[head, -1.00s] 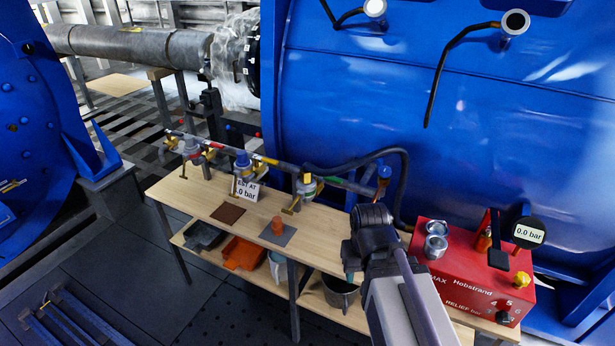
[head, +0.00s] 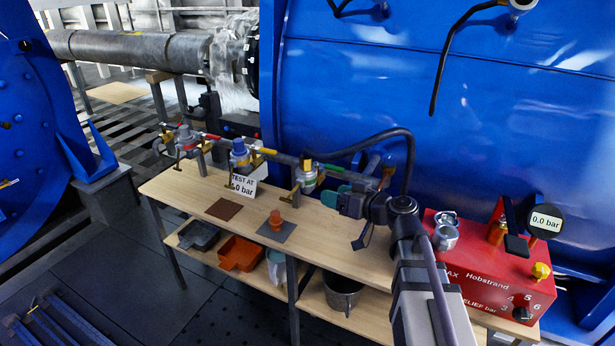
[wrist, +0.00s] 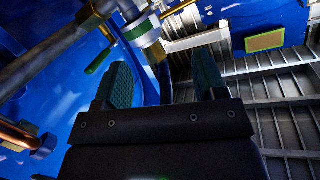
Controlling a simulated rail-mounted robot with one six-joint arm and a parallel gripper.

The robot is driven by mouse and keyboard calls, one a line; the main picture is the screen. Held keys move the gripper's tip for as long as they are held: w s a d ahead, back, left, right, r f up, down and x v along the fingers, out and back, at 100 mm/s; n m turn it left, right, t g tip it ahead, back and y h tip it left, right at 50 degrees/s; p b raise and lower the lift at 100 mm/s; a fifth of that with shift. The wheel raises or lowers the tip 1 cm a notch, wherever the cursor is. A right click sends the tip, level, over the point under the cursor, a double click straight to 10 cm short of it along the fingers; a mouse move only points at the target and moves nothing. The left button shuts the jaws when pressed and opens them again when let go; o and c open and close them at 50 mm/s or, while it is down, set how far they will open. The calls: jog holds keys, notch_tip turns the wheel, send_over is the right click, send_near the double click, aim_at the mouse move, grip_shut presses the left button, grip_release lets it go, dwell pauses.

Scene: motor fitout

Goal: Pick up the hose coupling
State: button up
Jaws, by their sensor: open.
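I cannot tell for sure which part is the hose coupling. A small orange fitting (head: 276,219) stands upright on a grey mat (head: 283,236) on the bench. A black hose (head: 406,150) arches behind my arm towards the right end of the valve manifold (head: 280,157). My gripper (head: 332,184) is open, its teal fingers pointing left near that end. In the wrist view, a metal fitting with a green band (wrist: 141,30) lies beyond the open fingers (wrist: 162,80). A dark, partly brass-coloured piece shows between them; its distance is unclear. I see nothing held.
The wooden bench (head: 340,252) carries a brown mat (head: 223,209), a "TEST AT" sign (head: 243,187) and a red pump box (head: 480,275) at right. Trays and a bucket (head: 342,290) sit on its lower shelf. The blue tank (head: 340,90) rises close behind.

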aim_at(311, 162)
jog(key=w+a+r+t, duration=0.1)
jog(key=w, duration=0.2)
jog(key=w+a+r+n+t, duration=0.1)
jog(key=w+a, duration=0.1)
jog(key=w, duration=0.2)
jog(key=w+a+r+n+t, duration=0.1)
jog(key=w+a, duration=0.1)
jog(key=w, duration=0.1)
jog(key=shift+w+a+r+h, duration=0.1)
jog(key=shift+w+a+h, duration=0.1)
jog(key=shift+w+h, duration=0.1)
jog(key=shift+s, duration=0.1)
jog(key=c, duration=1)
notch_tip(311, 162, up, 10)
jog(key=p, duration=1)
jog(key=shift+r, duration=0.2)
jog(key=shift+d+f, duration=0.1)
